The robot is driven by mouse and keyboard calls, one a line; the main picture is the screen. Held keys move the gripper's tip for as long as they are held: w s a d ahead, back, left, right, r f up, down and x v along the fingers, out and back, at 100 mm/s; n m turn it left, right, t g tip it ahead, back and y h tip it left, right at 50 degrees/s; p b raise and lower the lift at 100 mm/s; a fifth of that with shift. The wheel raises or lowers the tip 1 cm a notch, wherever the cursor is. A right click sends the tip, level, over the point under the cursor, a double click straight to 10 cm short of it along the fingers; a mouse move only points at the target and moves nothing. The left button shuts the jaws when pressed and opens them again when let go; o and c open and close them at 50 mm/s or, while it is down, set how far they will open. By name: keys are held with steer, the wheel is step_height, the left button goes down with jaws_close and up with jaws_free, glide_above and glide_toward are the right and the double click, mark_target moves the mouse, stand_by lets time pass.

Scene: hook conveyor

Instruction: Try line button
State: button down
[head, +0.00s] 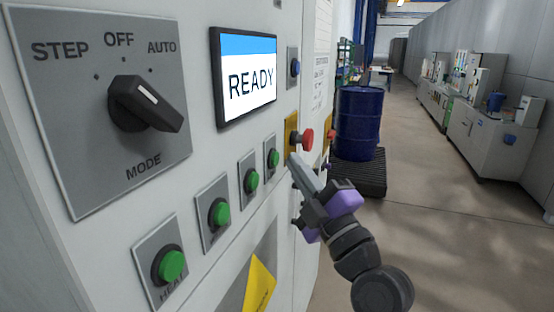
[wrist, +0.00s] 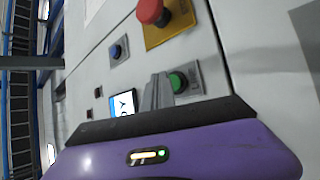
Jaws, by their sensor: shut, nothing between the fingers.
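A row of green push buttons runs along the white panel, rising to the right. The last green button (head: 273,158) of the row is left of my gripper (head: 292,160) in the head view. My gripper is shut and empty, its fingers pointing at the panel. In the wrist view the fingertips (wrist: 157,92) are beside a green button (wrist: 178,82), whose small label I cannot read surely. I cannot tell whether they touch the panel. The screen (head: 248,80) reads READY under a blue band; part of it shows in the wrist view (wrist: 122,103).
A red mushroom button (head: 307,139) on a yellow plate is close to my fingers. A blue button (head: 295,68) is above. The black mode knob (head: 140,105) sits at left among STEP, OFF and AUTO. A blue drum (head: 358,120) stands behind; open floor lies right.

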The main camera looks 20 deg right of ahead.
steer(key=shift+a, duration=0.1)
steer(key=shift+w+a+b, duration=0.25)
steer(key=shift+b, duration=0.05)
steer(key=shift+w+a, duration=0.25)
steer(key=shift+a, duration=0.15)
stand_by(1.0)
steer(key=shift+s+d+b, duration=0.5)
steer(key=shift+d+b, duration=0.2)
steer(key=shift+b, duration=0.1)
steer(key=s+d+b, duration=0.1)
steer(key=d, duration=0.1)
steer(key=s+d+b, duration=0.2)
stand_by(0.6)
